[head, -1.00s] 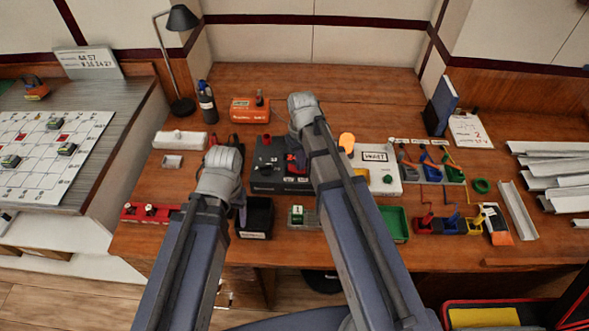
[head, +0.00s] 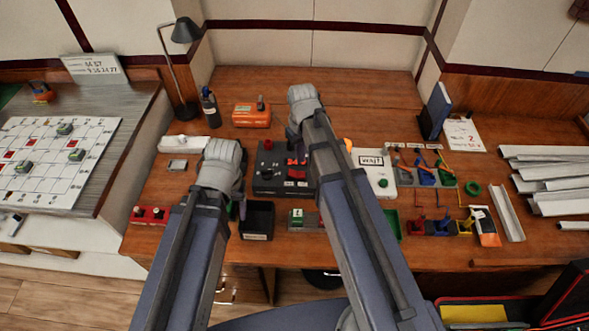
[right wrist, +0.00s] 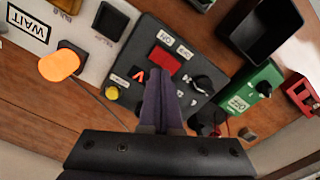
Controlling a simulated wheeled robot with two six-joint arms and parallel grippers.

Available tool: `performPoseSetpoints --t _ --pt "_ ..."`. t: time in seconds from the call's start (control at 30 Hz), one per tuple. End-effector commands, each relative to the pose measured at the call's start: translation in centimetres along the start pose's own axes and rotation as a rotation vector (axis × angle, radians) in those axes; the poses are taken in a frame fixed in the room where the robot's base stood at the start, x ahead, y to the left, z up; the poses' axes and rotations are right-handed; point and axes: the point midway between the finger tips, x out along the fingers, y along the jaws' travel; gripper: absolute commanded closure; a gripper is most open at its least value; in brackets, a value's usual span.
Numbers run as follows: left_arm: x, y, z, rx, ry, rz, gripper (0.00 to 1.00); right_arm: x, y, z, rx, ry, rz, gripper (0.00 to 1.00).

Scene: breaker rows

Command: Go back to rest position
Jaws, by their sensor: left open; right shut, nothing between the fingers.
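My left gripper (head: 240,207) is empty, above the table near the black open bin (head: 257,222). Its fingers are mostly hidden by its wrist in the head view. My right gripper (right wrist: 163,95) is shut with nothing in it, over the dark control box (right wrist: 150,60); it cannot be told whether it touches the box. The box carries a red switch (right wrist: 164,60), a yellow button (right wrist: 112,92) and a black knob (right wrist: 203,84). It also shows in the head view (head: 268,165), partly behind my right arm.
A white box labelled WAIT (head: 372,160) stands right of the dark box, with a glowing orange lamp (right wrist: 59,65) beside it. An orange case (head: 251,116), a bottle (head: 210,107) and a lamp (head: 183,70) stand behind. White channels (head: 545,180) lie at the right. The back middle is clear.

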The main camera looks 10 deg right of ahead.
Motion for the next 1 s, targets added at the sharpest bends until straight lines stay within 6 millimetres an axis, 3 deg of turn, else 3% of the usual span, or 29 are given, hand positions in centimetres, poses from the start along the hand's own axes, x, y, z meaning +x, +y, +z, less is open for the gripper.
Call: performPoseSetpoints --t 0.1,0.43,0.7,0.83,1.0 --pt "-0.9 -0.1 0.1 0.0 0.0 0.0 0.34 -0.9 0.0 0.0 0.0 0.0 0.0 1.0" --pt "-0.8 -0.1 0.1 0.0 0.0 0.0 0.34 -0.8 -0.7 0.5 -0.005 -0.003 0.002 1.0" --pt "-0.8 -0.1 0.1 0.0 0.0 0.0 0.34 -0.8 -9.8 7.6 -0.065 -0.04 0.057 1.0" --pt "-0.8 -0.1 0.1 0.0 0.0 0.0 0.34 -0.9 -12.5 10.3 -0.082 -0.05 0.083 1.0" --pt "-0.8 -0.1 0.1 0.0 0.0 0.0 0.34 -0.9 -13.6 11.5 -0.088 -0.054 0.098 1.0"
